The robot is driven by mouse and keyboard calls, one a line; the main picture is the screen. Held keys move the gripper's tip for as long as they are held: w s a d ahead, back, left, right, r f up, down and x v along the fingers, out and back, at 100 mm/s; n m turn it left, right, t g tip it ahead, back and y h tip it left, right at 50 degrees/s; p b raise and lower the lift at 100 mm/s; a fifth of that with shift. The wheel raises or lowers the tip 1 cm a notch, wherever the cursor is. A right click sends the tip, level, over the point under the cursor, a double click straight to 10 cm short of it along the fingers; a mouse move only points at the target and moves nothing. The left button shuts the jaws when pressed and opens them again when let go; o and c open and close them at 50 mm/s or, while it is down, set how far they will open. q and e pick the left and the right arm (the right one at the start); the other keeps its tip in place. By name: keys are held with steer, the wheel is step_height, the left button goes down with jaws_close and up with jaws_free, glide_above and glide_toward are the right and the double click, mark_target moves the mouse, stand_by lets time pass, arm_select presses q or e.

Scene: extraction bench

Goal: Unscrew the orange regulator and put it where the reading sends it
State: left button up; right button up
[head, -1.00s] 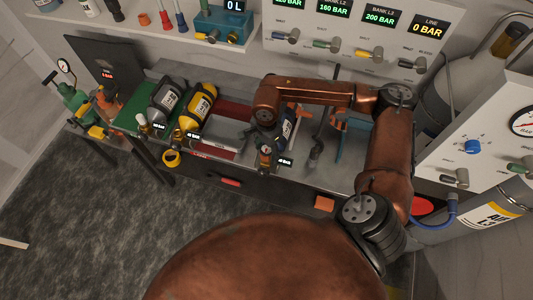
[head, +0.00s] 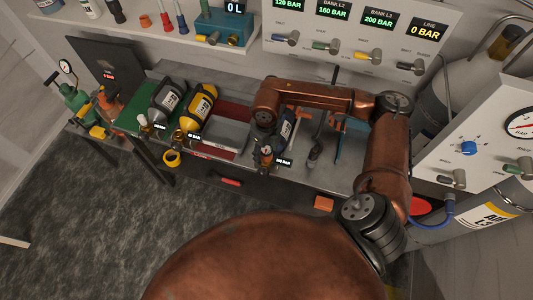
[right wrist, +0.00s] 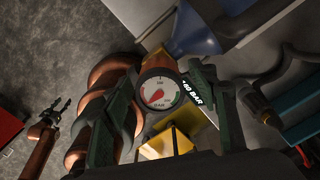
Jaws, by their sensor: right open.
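The orange regulator, with a round white gauge (right wrist: 158,92), sits at the valve end of a blue cylinder (head: 287,127) lying on the bench. Its orange body (right wrist: 160,64) shows behind the dial in the right wrist view. The dial has red at its lower left and green at its right; I cannot read it exactly. A tag (right wrist: 193,93) beside it reads in BAR, partly blurred. My right gripper (right wrist: 158,110) is open, its dark fingers on either side of the gauge. A small dark-fingered copper gripper, apparently my left (right wrist: 55,115), shows far off; its state is unclear.
A grey cylinder (head: 167,97) and a yellow cylinder (head: 199,103) lie left of a grey tray (head: 224,134). Green and orange fittings (head: 104,99) stand at the bench's left end, by a dark screen (head: 104,66). The panel (head: 340,40) shows several bank readings and LINE 0 BAR.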

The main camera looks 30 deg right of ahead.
steer(key=m+p, duration=0.1)
steer(key=m, duration=0.5)
steer(key=m+p, duration=0.1)
steer(key=m, duration=0.3)
steer(key=shift+c, duration=0.6)
